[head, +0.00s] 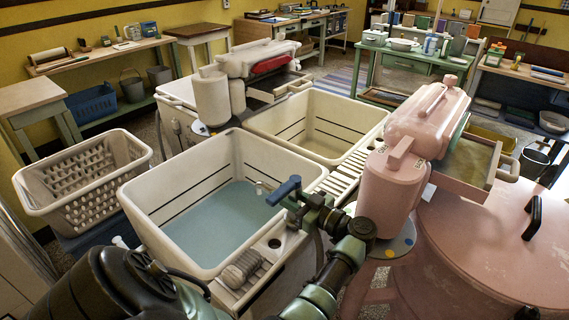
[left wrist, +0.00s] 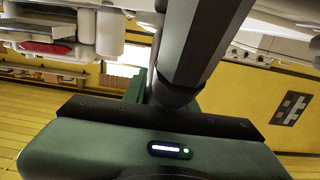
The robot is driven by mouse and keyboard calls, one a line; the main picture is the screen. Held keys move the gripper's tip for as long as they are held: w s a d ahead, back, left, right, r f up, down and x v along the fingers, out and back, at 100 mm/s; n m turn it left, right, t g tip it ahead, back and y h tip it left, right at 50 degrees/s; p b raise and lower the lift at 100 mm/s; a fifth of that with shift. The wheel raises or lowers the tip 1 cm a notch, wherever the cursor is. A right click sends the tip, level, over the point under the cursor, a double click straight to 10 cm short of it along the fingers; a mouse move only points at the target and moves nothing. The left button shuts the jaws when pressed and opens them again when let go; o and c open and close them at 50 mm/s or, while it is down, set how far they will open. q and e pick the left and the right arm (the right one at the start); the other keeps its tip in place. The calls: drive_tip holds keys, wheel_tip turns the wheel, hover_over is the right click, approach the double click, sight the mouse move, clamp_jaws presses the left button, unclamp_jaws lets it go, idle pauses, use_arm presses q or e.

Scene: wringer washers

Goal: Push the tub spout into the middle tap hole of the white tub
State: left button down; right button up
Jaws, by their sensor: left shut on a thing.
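The white tub (head: 180,178) stands in the middle foreground of the head view, with bluish water (head: 218,222) in it. A round dark tap hole (head: 275,243) shows on its near right ledge; I cannot tell which of the holes it is. My left gripper (head: 300,199) is above that ledge, shut on what looks like the tub spout (head: 284,189), a blue piece with a small pale tip. The spout is held up over the tub's right edge, apart from the visible hole. The jaws hide part of it. My right gripper is not in view.
A second tub (head: 313,120) stands behind. A pink wringer (head: 396,175) and large pink washer (head: 490,245) crowd the right. A cream laundry basket (head: 82,180) is at the left.

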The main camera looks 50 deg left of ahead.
use_arm(q)
drive_tip(key=shift+f, duration=1.2)
idle(1.6)
drive_tip(key=shift+s+d+f, duration=0.1)
drive_tip(key=shift+f, duration=0.2)
idle(0.6)
drive_tip(key=c, duration=0.6)
unclamp_jaws()
drive_tip(key=shift+r, duration=0.1)
